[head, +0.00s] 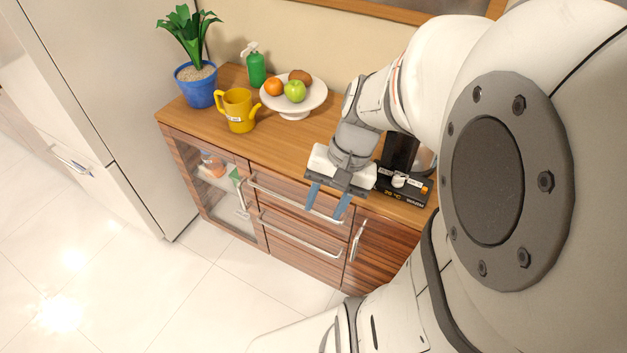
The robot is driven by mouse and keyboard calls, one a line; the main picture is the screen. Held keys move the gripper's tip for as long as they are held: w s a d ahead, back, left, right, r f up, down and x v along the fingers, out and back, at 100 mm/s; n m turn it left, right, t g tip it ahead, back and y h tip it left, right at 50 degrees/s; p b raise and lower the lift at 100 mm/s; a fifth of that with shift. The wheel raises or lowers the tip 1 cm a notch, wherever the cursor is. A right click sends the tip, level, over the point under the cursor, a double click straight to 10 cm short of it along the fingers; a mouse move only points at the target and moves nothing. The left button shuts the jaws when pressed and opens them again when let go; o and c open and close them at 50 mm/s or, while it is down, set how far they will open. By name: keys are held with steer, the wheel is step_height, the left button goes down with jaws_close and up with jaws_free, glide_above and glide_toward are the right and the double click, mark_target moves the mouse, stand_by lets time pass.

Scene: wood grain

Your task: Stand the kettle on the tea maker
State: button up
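The black tea maker (405,185) stands at the right end of the wooden counter, partly hidden behind my arm. It has a dark upright part, a low base and a small white part at its front. A greyish, shiny shape (427,160) shows beside the upright; I cannot tell whether it is the kettle. A yellow vessel (238,112) with a handle and a spout stands further left on the counter; it may be a kettle or a watering can. My gripper (328,201) is open and empty, pointing down in front of the counter's edge, left of the tea maker.
Drawer handles (296,199) stick out below the counter (272,140). A fridge (110,80) stands at left.

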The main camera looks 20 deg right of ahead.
steer(key=shift+w+a+r+n+t+h, duration=0.1)
steer(key=shift+a+r+n+t+h, duration=0.2)
steer(key=shift+r+n+t+h, duration=0.55)
steer(key=shift+s+a+r+n+t+h, duration=0.15)
steer(key=shift+a+r+n+h, duration=0.35)
steer(key=shift+n, duration=0.8)
steer(key=shift+w+a+r+n+t+h, duration=0.15)
steer(key=shift+r+n+t+h, duration=0.4)
steer(key=shift+r+n, duration=0.4)
steer(key=shift+d+f, duration=0.1)
